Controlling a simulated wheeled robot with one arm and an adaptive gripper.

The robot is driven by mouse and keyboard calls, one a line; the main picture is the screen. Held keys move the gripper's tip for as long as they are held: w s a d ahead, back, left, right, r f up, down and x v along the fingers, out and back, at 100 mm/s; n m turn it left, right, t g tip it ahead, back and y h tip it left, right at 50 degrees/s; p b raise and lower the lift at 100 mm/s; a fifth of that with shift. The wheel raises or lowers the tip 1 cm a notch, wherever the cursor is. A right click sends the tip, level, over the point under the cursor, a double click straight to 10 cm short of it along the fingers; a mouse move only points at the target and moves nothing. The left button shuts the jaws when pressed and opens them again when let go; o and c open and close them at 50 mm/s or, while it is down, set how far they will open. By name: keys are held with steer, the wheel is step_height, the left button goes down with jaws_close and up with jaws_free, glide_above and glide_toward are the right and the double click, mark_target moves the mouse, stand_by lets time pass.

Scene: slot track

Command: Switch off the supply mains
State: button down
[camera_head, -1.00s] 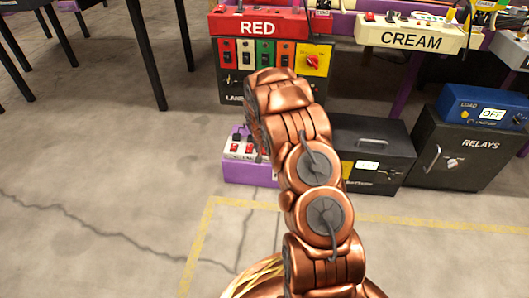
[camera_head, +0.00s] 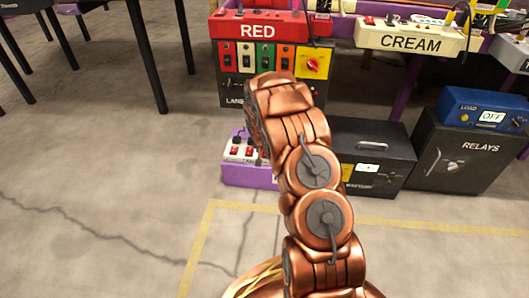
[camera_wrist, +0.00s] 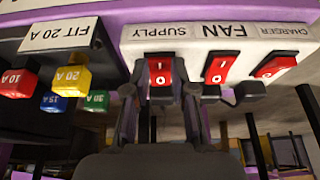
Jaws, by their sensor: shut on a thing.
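In the wrist view a white strip (camera_wrist: 290,47) bears upside-down labels SUPPLY, FAN and CHARGER. The red supply switch (camera_wrist: 160,77), marked I and O, is under the SUPPLY label. My gripper (camera_wrist: 162,92) has a dark finger on each side of this switch and is shut on it. The red fan switch (camera_wrist: 218,68) and red charger switch (camera_wrist: 273,66) are to its right, clear of the fingers. In the head view a white strip with red switches (camera_head: 239,151) sits on a low purple box (camera_head: 247,176); my copper arm hides my gripper and part of the strip.
In the wrist view, red (camera_wrist: 18,82), yellow (camera_wrist: 72,78), blue (camera_wrist: 53,102) and green (camera_wrist: 96,101) fuse blocks are at the left. In the head view a black box (camera_head: 385,143) and RELAYS cabinet (camera_head: 465,155) stand right of my arm. Floor at the left is open.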

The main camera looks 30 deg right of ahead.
mark_target(265, 155)
steer(key=shift+w+r+p, duration=0.2)
steer(key=shift+r+p, duration=0.15)
steer(key=shift+p, duration=0.5)
steer(key=shift+g+p, duration=0.3)
steer(key=shift+p, duration=0.7)
steer(key=shift+w+r+y+p, duration=0.15)
steer(key=shift+y+p, duration=0.25)
steer(key=shift+p, duration=0.55)
steer(key=g+p, duration=0.1)
steer(key=p, duration=0.2)
steer(key=shift+w+d+y, duration=0.1)
steer(key=shift+y, duration=0.3)
steer(key=shift+d+f+g+y+p, duration=0.2)
steer(key=shift+g+y+p, duration=0.1)
steer(key=shift+g+p, duration=0.35)
steer(key=c, duration=1)
jaws_free()
steer(key=shift+o, duration=0.2)
steer(key=shift+r, duration=0.1)
step_height(265, 155, up, 12)
steer(key=shift+s+a, duration=0.25)
steer(key=shift+s, duration=0.15)
